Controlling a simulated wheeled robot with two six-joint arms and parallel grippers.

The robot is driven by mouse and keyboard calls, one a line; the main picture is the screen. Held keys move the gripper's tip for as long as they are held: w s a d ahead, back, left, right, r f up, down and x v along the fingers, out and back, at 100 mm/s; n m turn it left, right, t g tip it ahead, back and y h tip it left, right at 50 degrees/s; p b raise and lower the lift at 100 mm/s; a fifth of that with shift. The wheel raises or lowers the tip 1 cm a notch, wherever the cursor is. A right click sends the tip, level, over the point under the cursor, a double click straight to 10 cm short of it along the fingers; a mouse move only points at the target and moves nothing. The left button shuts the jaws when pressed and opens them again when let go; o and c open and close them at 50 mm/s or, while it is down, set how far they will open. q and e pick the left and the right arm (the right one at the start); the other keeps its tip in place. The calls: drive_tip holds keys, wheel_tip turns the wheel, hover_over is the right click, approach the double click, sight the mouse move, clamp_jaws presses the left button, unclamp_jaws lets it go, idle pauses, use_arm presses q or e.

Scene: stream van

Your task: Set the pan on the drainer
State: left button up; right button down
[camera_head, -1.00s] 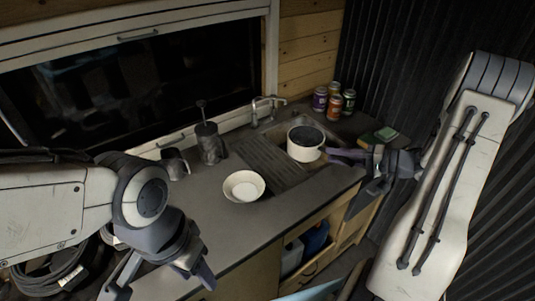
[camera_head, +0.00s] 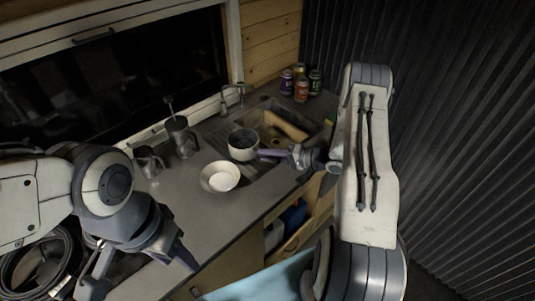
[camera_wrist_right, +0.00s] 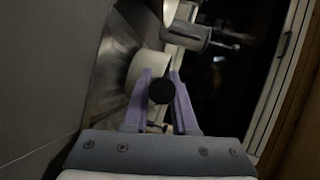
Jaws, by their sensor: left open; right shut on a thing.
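The white pan (camera_head: 243,146) with a dark inside is over the ribbed drainer (camera_head: 251,169), left of the sink basin. I cannot tell whether its base touches the drainer. My right gripper (camera_head: 285,154) is shut on the pan's handle, to the right of the pan. In the right wrist view, the purple fingers (camera_wrist_right: 161,92) stand on both sides of the handle's black end, with the pan's white wall (camera_wrist_right: 146,65) beyond. My left gripper (camera_head: 141,268) is open and empty at the lower left, in front of the counter.
A white bowl (camera_head: 220,177) stands just left of the pan, close to it. A french press (camera_head: 182,138) and a metal jug (camera_head: 148,161) stand further left. Several cans (camera_head: 301,88) stand at the back.

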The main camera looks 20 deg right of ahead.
drive_tip(key=shift+f, duration=0.25)
drive_tip(key=shift+f, duration=0.15)
drive_tip(key=c, duration=0.7)
unclamp_jaws()
